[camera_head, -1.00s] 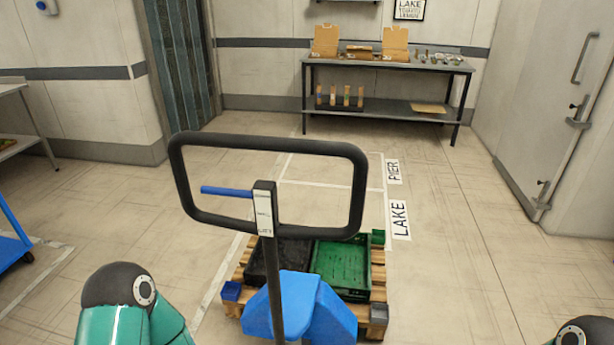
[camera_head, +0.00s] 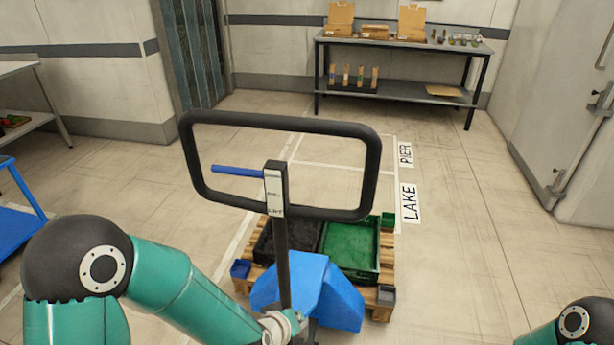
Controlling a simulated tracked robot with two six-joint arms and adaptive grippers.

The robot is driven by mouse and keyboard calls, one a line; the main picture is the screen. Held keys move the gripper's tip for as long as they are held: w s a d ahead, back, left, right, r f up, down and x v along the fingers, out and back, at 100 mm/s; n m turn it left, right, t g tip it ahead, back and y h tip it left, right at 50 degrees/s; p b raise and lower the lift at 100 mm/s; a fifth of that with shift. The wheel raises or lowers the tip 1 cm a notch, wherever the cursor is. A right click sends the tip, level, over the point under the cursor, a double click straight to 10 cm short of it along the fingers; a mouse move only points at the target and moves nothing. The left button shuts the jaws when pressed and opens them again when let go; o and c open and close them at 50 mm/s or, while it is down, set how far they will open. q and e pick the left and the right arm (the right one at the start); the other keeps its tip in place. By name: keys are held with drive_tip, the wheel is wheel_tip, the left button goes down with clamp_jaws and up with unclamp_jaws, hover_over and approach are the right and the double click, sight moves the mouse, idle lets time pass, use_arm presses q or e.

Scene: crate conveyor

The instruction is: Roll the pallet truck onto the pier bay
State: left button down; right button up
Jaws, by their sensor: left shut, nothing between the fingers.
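The pallet truck (camera_head: 310,285) is blue, with a dark upright column and a black loop handle (camera_head: 285,119) standing up in front of me. A blue lever sticks out left of the column. The truck stands at the near side of a wooden pallet (camera_head: 378,309) holding a black crate and a green crate (camera_head: 350,255). The pallet is beside the LAKE label (camera_head: 410,202). The pier bay (camera_head: 340,150) is the white-outlined floor beyond, beside the PIER label (camera_head: 405,155). My left gripper (camera_head: 303,332) is low by the column, shut and empty, partly cut off. My right gripper is out of view.
A table (camera_head: 395,95) with cardboard boxes and small items stands against the back wall, beyond the pier bay. A blue cart (camera_head: 15,205) is at the left edge. A grey door (camera_head: 560,110) is at the right. The pier bay floor looks clear.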

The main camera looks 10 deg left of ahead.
use_arm(q)
drive_tip(key=w+d+r+n+t, duration=0.1)
drive_tip(key=w+r+n+t, duration=0.1)
drive_tip(key=r, duration=0.6)
drive_tip(key=w+d+r+n+t, duration=0.1)
drive_tip(key=w+d+r+t, duration=0.1)
drive_tip(key=r, duration=0.5)
drive_tip(key=n+t+y, duration=0.2)
drive_tip(key=n+t, duration=0.4)
drive_tip(key=n, duration=0.3)
approach(323, 131)
drive_tip(key=w, duration=0.6)
drive_tip(key=shift+w, duration=0.3)
drive_tip(key=shift+w, duration=0.2)
